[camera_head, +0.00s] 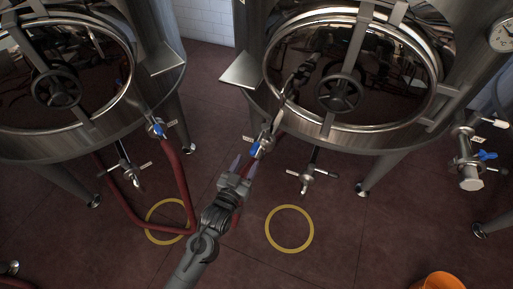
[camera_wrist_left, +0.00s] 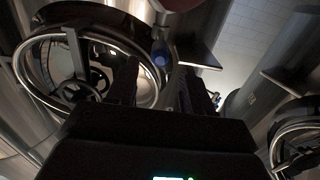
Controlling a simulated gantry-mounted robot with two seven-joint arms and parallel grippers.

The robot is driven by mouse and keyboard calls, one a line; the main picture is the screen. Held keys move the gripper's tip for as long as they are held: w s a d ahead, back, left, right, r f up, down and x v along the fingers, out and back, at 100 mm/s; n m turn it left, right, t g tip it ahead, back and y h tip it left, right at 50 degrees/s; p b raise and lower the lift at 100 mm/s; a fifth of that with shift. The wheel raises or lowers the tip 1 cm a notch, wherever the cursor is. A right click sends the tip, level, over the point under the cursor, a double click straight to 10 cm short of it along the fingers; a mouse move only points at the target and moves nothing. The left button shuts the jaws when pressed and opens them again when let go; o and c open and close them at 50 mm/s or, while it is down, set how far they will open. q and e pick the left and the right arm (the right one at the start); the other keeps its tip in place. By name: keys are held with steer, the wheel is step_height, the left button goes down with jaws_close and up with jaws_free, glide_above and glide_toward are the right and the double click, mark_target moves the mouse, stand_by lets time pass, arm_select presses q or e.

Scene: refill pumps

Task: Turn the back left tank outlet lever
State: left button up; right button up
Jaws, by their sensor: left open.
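My left gripper (camera_head: 243,166) is open and reaches up from the bottom in the head view. Its fingertips are just below a blue outlet lever (camera_head: 257,149) on the right-hand tank, with a small apparent gap; contact cannot be told. In the left wrist view the two dark fingers (camera_wrist_left: 158,88) stand apart, and the blue lever (camera_wrist_left: 160,54) shows beyond and between them. A second blue lever (camera_head: 157,129) is on the left-hand tank in the head view. My right gripper is not in view.
Two large steel tanks with round hatches stand side by side: left tank (camera_head: 167,78) and right tank (camera_head: 455,60). A red hose (camera_head: 178,175) runs by the left tank. Yellow floor rings, such as one (camera_head: 290,250), and an orange bucket (camera_head: 440,281) are near. Steel valves (camera_head: 308,176) jut out below.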

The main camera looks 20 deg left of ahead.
mark_target(257, 145)
arm_select(q)
steer(key=w+b, duration=0.2)
steer(key=w, duration=0.5)
steer(key=shift+w+d+b, duration=0.1)
steer(key=shift+w+b, duration=0.25)
steer(key=shift+w, duration=0.65)
jaws_close()
